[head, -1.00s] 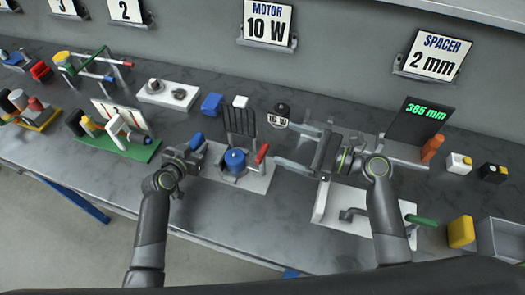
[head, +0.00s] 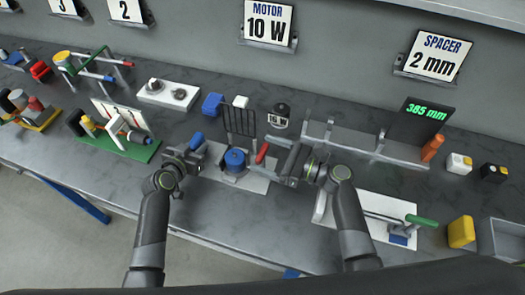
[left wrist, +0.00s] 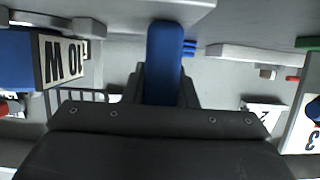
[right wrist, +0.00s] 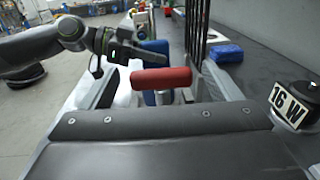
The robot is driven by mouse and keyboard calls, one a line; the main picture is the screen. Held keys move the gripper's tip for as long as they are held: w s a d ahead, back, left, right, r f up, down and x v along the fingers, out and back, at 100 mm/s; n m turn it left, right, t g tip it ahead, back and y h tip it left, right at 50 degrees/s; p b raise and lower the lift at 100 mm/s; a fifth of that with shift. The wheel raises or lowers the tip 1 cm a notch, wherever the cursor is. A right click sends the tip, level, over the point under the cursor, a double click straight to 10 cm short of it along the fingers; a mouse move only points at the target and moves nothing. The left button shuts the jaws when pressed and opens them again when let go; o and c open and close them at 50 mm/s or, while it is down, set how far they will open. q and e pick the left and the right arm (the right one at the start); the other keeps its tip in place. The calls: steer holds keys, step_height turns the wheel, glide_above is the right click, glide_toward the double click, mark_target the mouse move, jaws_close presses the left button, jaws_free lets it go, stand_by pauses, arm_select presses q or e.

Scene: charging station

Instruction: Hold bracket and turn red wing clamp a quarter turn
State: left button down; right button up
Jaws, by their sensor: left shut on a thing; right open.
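The bracket fixture (head: 238,178) is a light plate with upright dark bars and a blue motor (head: 235,160) on it. Its blue handle (head: 197,140) is at the left; in the left wrist view the handle (left wrist: 165,60) sits between the jaws. My left gripper (head: 190,152) is shut on it. The red wing clamp (head: 262,153) is at the fixture's right side. My right gripper (head: 276,155) is open beside it. In the right wrist view the red clamp (right wrist: 162,78) lies crosswise between the open fingers; contact cannot be told.
A black motor labelled 16 W (head: 280,115) stands behind the right gripper. A plate with a green-handled lever (head: 420,220) is at the right. The table front before the fixture is clear.

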steer(key=shift+x, duration=0.85)
steer(key=shift+c, duration=0.3)
steer(key=c, duration=0.9)
steer(key=shift+n+g+y, duration=0.6)
steer(key=shift+n+g, duration=0.2)
steer(key=shift+g, duration=0.3)
steer(key=o, duration=1)
steer(key=shift+c, duration=0.2)
